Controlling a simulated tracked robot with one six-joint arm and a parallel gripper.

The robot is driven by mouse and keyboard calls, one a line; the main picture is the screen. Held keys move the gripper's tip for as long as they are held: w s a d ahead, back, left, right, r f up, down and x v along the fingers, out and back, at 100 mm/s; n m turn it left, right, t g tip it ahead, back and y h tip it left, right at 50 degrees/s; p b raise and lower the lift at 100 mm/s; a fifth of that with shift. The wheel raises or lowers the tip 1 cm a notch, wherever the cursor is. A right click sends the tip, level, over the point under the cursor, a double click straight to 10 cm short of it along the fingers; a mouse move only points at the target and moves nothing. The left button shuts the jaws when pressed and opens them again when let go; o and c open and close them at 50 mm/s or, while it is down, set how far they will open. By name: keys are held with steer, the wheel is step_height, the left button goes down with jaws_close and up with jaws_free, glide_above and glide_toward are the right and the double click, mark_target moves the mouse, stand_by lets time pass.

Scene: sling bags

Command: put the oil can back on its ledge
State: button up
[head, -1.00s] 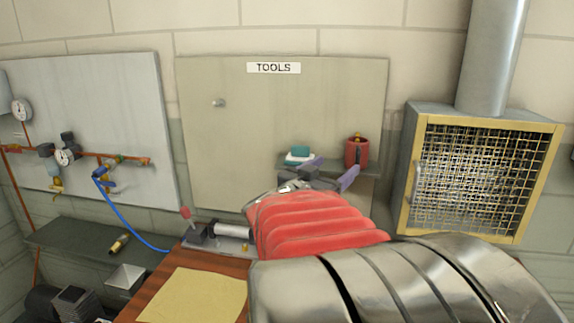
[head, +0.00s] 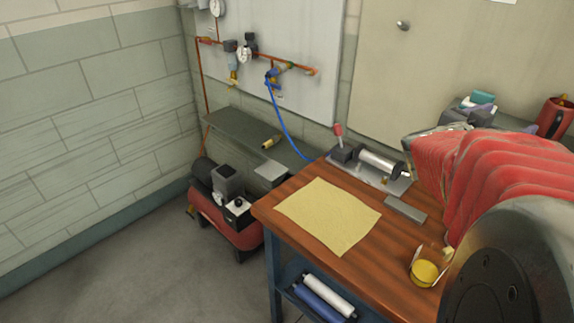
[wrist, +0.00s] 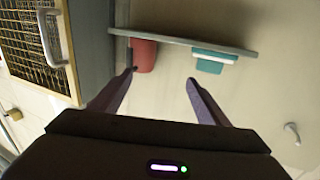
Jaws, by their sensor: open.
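A red can (head: 555,117), which looks like the oil can, stands upright on the ledge of the tools board at the right edge of the head view. In the wrist view, which is upside down, the red can (wrist: 144,56) stands on the ledge (wrist: 185,40). A teal and white item (wrist: 210,60) stands beside it. My gripper (wrist: 160,77) is open with nothing between its fingers. The left fingertip in the picture appears close to the can's dark side part; I cannot tell whether they touch. In the head view my red-sleeved arm hides much of the gripper.
The wooden bench (head: 310,250) holds a yellow cloth (head: 330,213), a clamp-like fixture (head: 380,163) and a yellow-filled cup (head: 425,270). A mesh-fronted cabinet (wrist: 28,40) stands beside the ledge. A red compressor (head: 225,215) sits on the floor left of the bench.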

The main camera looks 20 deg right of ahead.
steer(key=w+a+n+t+y, duration=0.55)
steer(key=w+a+t, duration=0.25)
steer(key=w+a, duration=0.45)
steer(key=w+a+f+n+t+y, duration=0.1)
steer(key=w+a+f+n+y, duration=0.2)
steer(key=a, duration=0.6)
steer(key=a+f+n+t+y, duration=0.1)
steer(key=a+n+y, duration=0.3)
steer(key=a, duration=0.5)
steer(key=s+a+f+n+g+y, duration=0.2)
steer(key=s+a+f, duration=0.4)
steer(key=s, duration=0.3)
steer(key=s+a+f+n+g+y, duration=0.2)
steer(key=s+a+f+g+y, duration=0.1)
steer(key=s+a+f+g, duration=0.2)
steer(key=s+a+f, duration=0.2)
steer(key=s+a, duration=0.2)
steer(key=shift+a, duration=0.3)
